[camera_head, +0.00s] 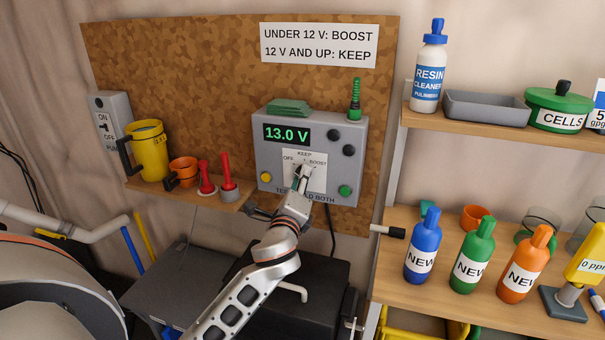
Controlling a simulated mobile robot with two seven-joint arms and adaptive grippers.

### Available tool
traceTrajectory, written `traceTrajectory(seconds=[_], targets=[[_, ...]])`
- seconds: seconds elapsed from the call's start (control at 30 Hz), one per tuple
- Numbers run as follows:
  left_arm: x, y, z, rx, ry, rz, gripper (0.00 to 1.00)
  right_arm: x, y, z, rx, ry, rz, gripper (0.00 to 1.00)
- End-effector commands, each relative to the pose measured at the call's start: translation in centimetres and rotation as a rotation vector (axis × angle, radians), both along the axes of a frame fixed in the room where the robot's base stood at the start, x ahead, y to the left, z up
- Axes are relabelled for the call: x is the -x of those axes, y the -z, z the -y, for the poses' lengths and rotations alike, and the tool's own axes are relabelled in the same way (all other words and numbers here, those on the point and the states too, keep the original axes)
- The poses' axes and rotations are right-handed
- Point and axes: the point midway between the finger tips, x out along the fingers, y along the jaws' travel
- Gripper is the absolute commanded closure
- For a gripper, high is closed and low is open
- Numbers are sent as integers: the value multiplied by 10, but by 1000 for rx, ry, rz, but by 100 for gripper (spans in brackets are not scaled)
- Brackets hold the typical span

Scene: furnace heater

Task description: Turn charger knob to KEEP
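The grey charger box (345,130) is mounted on the cork board, with a green display (286,133) reading 13.0 V. Its white dial plate (316,182) carries the labels OFF on the left, KEEP at the top and BOOST on the right. The knob is mostly hidden by my gripper, so its pointing direction cannot be read. My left gripper (302,176) is at the middle of the dial, over the knob. Its fingertips are too small and covered to show whether they are closed on it. My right gripper is not in view.
A sign (319,44) above reads "UNDER 12 V: BOOST, 12 V AND UP: KEEP". A small shelf (198,196) at left holds a yellow mug (151,152) and red-handled items. Shelves at right hold several bottles. A black box (325,290) stands below the charger.

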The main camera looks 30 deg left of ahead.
Motion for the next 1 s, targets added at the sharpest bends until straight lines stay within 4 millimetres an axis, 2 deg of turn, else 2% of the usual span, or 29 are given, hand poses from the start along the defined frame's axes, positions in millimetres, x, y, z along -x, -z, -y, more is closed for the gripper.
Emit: traceTrajectory(seconds=[0.03,0.07,0.13,0.17,0.43,0.7,0.83,1.0], targets=[[0,0,0,0,0,0,74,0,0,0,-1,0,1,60],[0,0,0,0,0,0,79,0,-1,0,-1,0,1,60],[0,0,0,0,0,0,97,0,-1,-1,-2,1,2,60],[0,0,0,0,0,0,100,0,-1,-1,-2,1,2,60],[0,-1,0,-34,0,-9,100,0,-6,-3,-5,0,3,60],[0,-1,0,-254,2,-62,100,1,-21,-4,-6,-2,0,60],[0,1,-1,-362,1,-87,100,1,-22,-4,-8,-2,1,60],[0,1,0,-392,1,-94,100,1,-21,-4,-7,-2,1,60]])
